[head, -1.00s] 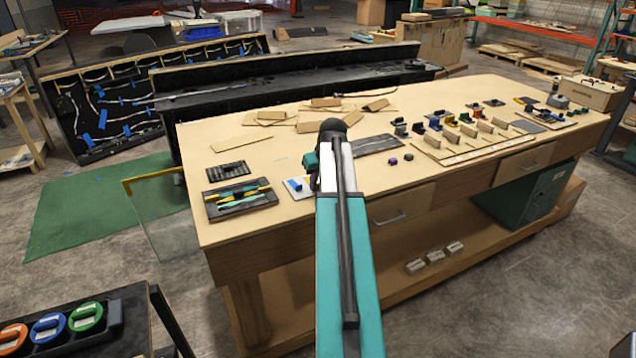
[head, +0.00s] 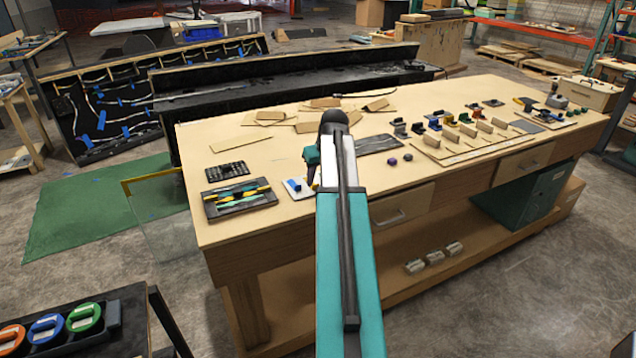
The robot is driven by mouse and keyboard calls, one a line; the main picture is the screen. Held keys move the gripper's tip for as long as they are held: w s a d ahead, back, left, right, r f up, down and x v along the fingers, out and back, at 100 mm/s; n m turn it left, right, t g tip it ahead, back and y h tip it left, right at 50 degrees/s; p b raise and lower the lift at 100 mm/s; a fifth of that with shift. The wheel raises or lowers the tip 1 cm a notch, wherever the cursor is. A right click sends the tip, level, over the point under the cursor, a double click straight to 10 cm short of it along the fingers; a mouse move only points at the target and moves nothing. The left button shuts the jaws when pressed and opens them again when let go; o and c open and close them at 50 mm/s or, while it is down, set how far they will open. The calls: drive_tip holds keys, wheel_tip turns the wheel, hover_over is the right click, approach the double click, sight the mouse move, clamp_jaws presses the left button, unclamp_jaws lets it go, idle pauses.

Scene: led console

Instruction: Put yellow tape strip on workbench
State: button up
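My arm reaches from the bottom centre over the workbench (head: 290,222). Its wrist shows just left of the arm, above the front part of the top. My gripper (head: 314,182) is mostly hidden behind the arm, and its fingers are too small to read. A small yellow bit shows beside it; I cannot tell whether this is the yellow tape strip or whether it is held. A dark tray (head: 211,208) with yellow and teal pieces lies on the bench to the left.
A white and blue card (head: 296,187) lies beside the wrist. A black grid piece (head: 228,170) lies behind the tray. Brown flat pieces (head: 268,116) lie at the back. Wooden holders with coloured parts fill the right.

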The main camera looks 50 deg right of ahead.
drive_tip(key=b+v, duration=0.1)
drive_tip(key=v, duration=0.8)
drive_tip(key=shift+b, duration=0.3)
drive_tip(key=shift+d, duration=0.1)
drive_tip(key=shift+s, duration=0.1)
idle(0.4)
